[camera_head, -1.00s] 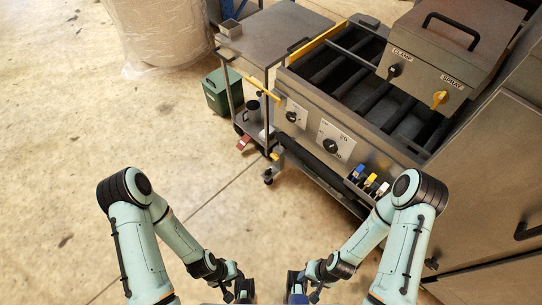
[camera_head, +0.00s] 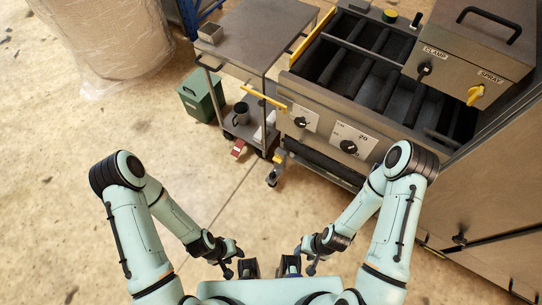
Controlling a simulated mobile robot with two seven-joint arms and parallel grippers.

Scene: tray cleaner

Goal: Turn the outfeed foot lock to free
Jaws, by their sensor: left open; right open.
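A red foot pedal (camera_head: 238,148) sticks out low at the front of the grey cart (camera_head: 262,38), near the floor. A yellow pedal (camera_head: 278,156) sits just right of it, by a caster under the machine's left end. No label shows on either pedal, so I cannot tell which is the outfeed foot lock, nor its setting. My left gripper (camera_head: 249,268) and my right gripper (camera_head: 289,266) are both open and empty, side by side at the bottom middle. Both are well apart from the pedals.
The roller machine (camera_head: 322,105) with its dials stands right of the cart, and a yellow bar (camera_head: 264,96) spans between them. A green bin (camera_head: 201,97) stands left of the cart. A wrapped bundle (camera_head: 100,40) is at upper left. The floor before the cart is clear.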

